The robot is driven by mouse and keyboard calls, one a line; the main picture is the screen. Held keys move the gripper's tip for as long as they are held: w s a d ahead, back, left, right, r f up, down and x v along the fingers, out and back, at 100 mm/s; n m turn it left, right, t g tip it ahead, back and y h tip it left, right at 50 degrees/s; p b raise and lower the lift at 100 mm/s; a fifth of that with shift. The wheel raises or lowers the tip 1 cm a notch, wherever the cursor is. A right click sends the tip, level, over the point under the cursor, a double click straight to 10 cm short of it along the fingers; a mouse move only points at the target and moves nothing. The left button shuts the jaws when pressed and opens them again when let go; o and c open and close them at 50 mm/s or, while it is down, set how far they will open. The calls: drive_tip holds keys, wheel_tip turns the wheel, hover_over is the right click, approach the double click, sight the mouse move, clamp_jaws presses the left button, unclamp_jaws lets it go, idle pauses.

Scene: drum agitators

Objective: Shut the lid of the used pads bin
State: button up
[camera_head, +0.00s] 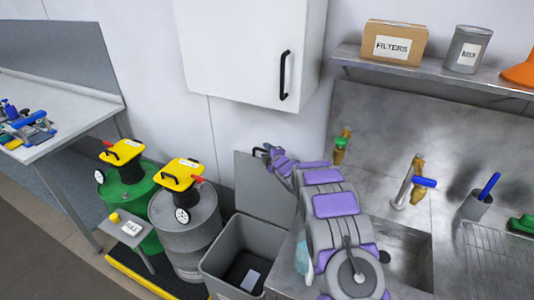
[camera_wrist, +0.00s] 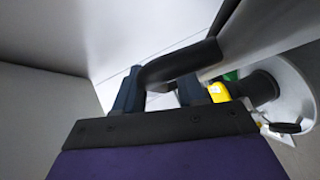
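The used pads bin (camera_head: 224,262) is a grey open-topped box on the floor at lower centre in the head view. Its grey lid (camera_head: 263,190) stands open, nearly upright, at the back of the bin. A pale flat piece (camera_head: 250,280) shows inside the dark interior. In the wrist view my gripper's two dark fingers (camera_wrist: 160,95) are apart. A black curved bar (camera_wrist: 180,64) crosses at the fingertips; what it belongs to is unclear.
A grey drum (camera_head: 187,235) with a yellow top stands close left of the bin, beside a green drum (camera_head: 125,195). A steel sink counter (camera_head: 440,225) lies right. A white wall cabinet (camera_head: 250,50) hangs above the lid. A workbench (camera_head: 75,105) is far left.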

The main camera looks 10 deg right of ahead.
drive_tip(key=shift+a, duration=0.1)
drive_tip(key=shift+c, duration=0.3)
clamp_jaws()
drive_tip(key=shift+f, duration=0.1)
